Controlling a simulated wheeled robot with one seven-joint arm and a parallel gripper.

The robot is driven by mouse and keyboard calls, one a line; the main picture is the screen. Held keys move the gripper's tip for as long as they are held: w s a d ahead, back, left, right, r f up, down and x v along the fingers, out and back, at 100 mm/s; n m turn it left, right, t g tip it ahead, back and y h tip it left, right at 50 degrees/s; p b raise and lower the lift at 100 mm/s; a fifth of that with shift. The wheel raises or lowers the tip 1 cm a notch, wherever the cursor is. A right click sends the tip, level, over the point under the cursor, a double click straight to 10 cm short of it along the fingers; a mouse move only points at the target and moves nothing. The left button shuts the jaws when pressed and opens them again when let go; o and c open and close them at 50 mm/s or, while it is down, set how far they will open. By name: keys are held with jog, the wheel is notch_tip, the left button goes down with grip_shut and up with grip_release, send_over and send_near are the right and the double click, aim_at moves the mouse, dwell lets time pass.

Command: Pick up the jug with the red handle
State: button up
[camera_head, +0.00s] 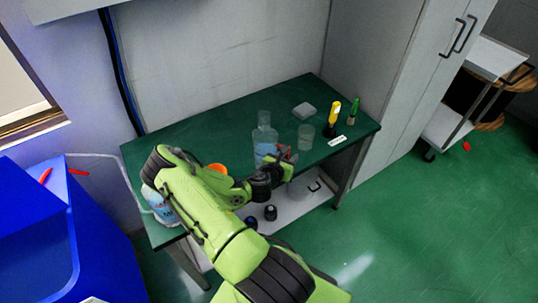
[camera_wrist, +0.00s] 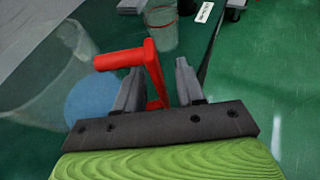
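The clear jug (camera_head: 264,140) stands on the green table, with bluish contents low inside. Its red handle (camera_head: 284,152) faces my gripper (camera_head: 279,166). In the wrist view, the see-through jug body (camera_wrist: 45,85) is at the left, and the red handle (camera_wrist: 152,65) reaches from it to between the two fingers of my gripper (camera_wrist: 158,82). The fingers are apart, one on each side of the handle's upright part. A gap shows on the right finger's side. Contact on the left finger's side is hard to tell.
A clear cup (camera_head: 306,136) stands right of the jug. A grey block (camera_head: 303,109), a yellow-handled tool (camera_head: 333,116) and a green one (camera_head: 353,110) are at the table's (camera_head: 215,118) right end. An orange item (camera_head: 218,168) is partly behind my arm.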

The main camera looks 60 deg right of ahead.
grip_shut()
jog(key=shift+r, duration=0.1)
dwell(1.2)
